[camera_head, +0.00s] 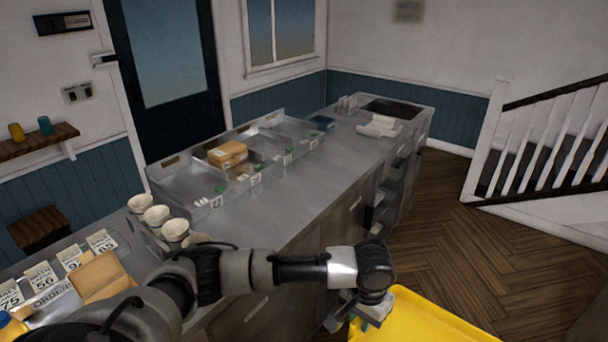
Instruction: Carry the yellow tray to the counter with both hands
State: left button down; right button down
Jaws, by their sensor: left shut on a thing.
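The yellow tray (428,318) shows at the bottom right of the head view, with its lower part cut off by the picture's edge. My left gripper (368,318) is shut on the tray's left side. The left arm reaches across in front of the counter and hides part of it. The counter (270,205) is a long grey metal worktop running from the lower left to the back. The tray is in front of the counter's right side, apart from the worktop. My right gripper is not in view.
Several white cups (157,215) stand on the near counter, with number cards (70,257) and a brown box (100,276) beside them. Brown packages (227,154) lie in the metal bins along the back. The middle worktop is bare. Wooden floor and a staircase (545,140) lie to the right.

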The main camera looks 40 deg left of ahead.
aim_at(289, 196)
jog(key=i+z, duration=0.1)
jog(key=i, duration=0.55)
jog(key=i+j+z, duration=0.1)
jog(key=i, duration=0.55)
jog(key=i+l, duration=0.1)
jog(key=i, duration=0.95)
jog(key=i+u, duration=0.1)
jog(key=u, duration=0.3)
jog(key=i+l+u, duration=0.1)
jog(key=u, duration=0.3)
jog(key=l+u, duration=0.15)
jog(key=u, duration=0.7)
jog(key=i+l+u, duration=0.1)
jog(key=u, duration=0.75)
jog(key=l+u, duration=0.15)
jog(key=u, duration=0.25)
jog(key=l+u, duration=0.1)
jog(key=u, duration=0.35)
jog(key=i, duration=1)
